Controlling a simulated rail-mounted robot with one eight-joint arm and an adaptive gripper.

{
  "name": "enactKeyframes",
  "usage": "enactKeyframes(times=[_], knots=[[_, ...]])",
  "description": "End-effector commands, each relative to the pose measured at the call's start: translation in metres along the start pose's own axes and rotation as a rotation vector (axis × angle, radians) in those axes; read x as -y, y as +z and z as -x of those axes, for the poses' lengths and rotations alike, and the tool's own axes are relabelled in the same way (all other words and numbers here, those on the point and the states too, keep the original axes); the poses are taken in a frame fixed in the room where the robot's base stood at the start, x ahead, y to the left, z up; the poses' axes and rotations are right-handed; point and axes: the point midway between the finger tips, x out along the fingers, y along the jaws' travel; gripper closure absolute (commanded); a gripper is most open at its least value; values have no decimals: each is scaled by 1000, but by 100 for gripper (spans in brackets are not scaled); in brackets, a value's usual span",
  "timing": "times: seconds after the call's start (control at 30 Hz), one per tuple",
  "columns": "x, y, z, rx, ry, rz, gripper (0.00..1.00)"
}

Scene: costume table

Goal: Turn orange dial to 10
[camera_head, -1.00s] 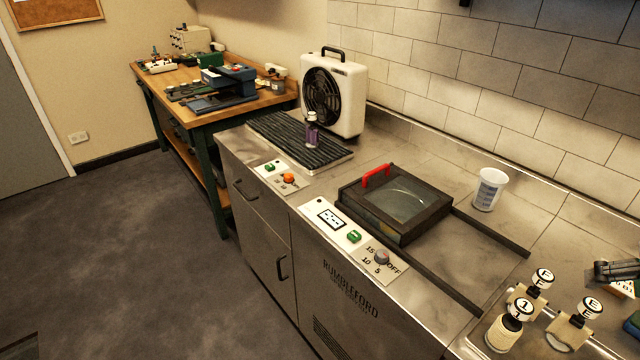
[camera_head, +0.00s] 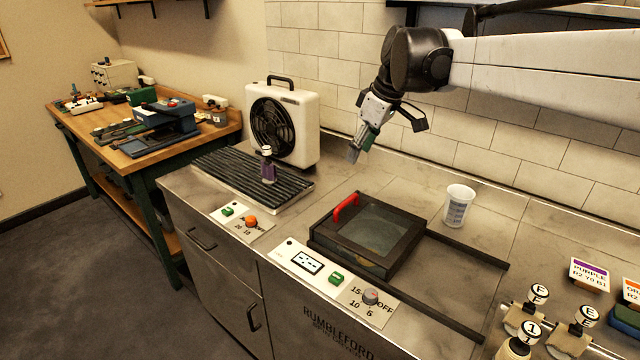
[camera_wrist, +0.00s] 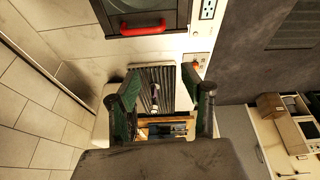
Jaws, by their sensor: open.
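The orange dial (camera_head: 250,221) sits on a pale panel at the counter's front edge, beside a green switch (camera_head: 228,211). Small markings surround it, including OFF. I cannot tell exactly where its pointer stands. In the wrist view an orange-red spot that looks like the dial (camera_wrist: 195,63) shows right of the ribbed grate, partly cut off by a finger. My gripper (camera_head: 354,154) hangs high above the counter behind the black-framed box, pointing down and left, well apart from the dial. Its green fingers are spread and empty in the wrist view (camera_wrist: 160,80).
A grey dial (camera_head: 371,297) with 15, 10, 5 and OFF is on the nearer panel. A purple bottle (camera_head: 268,172) stands on the ribbed grate (camera_head: 215,160), before a white fan (camera_head: 304,110). A black-framed box (camera_head: 335,245) with a red handle and a cup (camera_head: 457,210) are to the right.

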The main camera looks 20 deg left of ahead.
Motion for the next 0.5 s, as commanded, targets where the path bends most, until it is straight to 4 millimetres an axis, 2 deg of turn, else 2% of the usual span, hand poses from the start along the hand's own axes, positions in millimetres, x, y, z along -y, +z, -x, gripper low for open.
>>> enactKeyframes(times=[0.03,0.2,0.4,0.5], knots=[[0,-19,-16,-1,-24,48,57],[7,-75,-66,-6,-101,216,57],[29,-132,-130,-20,-191,411,57],[42,-154,-160,-29,-231,497,57]])
